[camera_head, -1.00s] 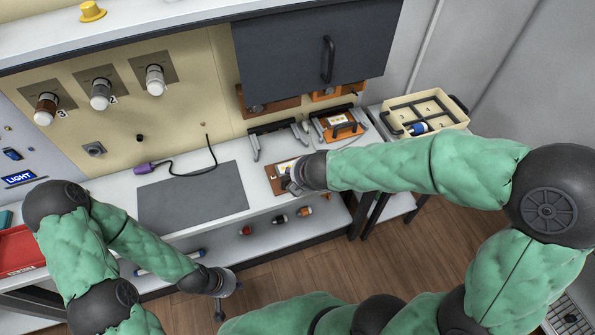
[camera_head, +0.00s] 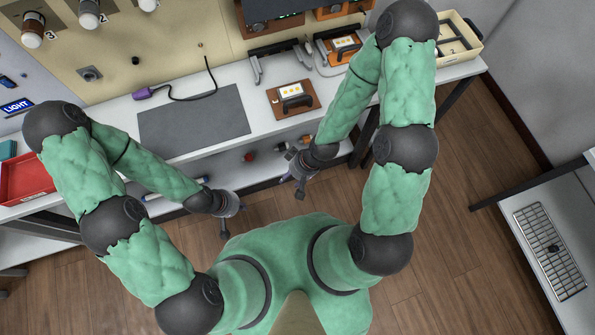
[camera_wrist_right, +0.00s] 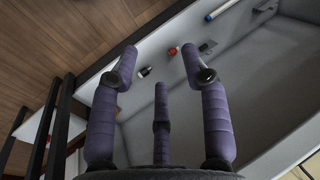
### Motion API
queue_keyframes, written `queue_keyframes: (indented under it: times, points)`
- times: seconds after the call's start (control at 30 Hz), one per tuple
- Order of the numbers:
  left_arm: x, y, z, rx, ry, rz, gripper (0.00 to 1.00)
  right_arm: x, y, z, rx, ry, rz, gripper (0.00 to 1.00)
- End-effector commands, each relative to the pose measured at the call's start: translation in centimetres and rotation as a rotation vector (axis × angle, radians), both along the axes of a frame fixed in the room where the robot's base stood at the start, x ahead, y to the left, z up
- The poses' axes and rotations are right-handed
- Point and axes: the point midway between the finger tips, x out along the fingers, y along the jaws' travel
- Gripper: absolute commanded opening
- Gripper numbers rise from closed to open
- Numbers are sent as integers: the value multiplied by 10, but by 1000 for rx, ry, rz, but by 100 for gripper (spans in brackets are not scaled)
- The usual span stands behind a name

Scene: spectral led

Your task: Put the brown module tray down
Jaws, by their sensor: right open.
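The brown module tray (camera_head: 274,97) lies flat on the white bench, right of the dark grey mat. It carries a pale module with yellow spots and a dark handle. Nothing holds the tray. My right gripper (camera_head: 296,178) is in front of the bench edge, below and apart from the tray in the head view. In the right wrist view its purple fingers (camera_wrist_right: 160,68) are spread, with nothing between them. My left gripper (camera_head: 230,212) hangs in front of the bench further left, away from the tray; its finger opening is unclear.
The dark grey mat (camera_head: 194,120) lies left of the tray. A similar orange tray (camera_head: 329,52) and a grey stand (camera_head: 256,68) are behind it. A cream bin (camera_head: 472,36) stands at the back right. Small coloured parts, including a red one (camera_wrist_right: 172,51), lie on the lower shelf.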

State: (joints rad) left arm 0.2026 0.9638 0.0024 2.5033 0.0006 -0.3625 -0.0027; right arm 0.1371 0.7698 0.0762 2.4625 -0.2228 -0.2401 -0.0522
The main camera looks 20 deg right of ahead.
Motion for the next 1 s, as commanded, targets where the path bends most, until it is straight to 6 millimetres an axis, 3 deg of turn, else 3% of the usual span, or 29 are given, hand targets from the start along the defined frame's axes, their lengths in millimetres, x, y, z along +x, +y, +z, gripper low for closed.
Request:
queue_keyframes:
  times: [0.1, 0.3, 1.0]
  points:
    - [0, 0, 0, 0, 0, 0, 0, -18, -4, -27, -8, 89, -157, 47]
    - [0, 0, 0, 0, 0, 0, 0, -32, -9, -46, -30, 154, -289, 47]
    - [0, 0, 0, 0, 0, 0, 0, -34, -9, -47, -32, 158, -299, 47]
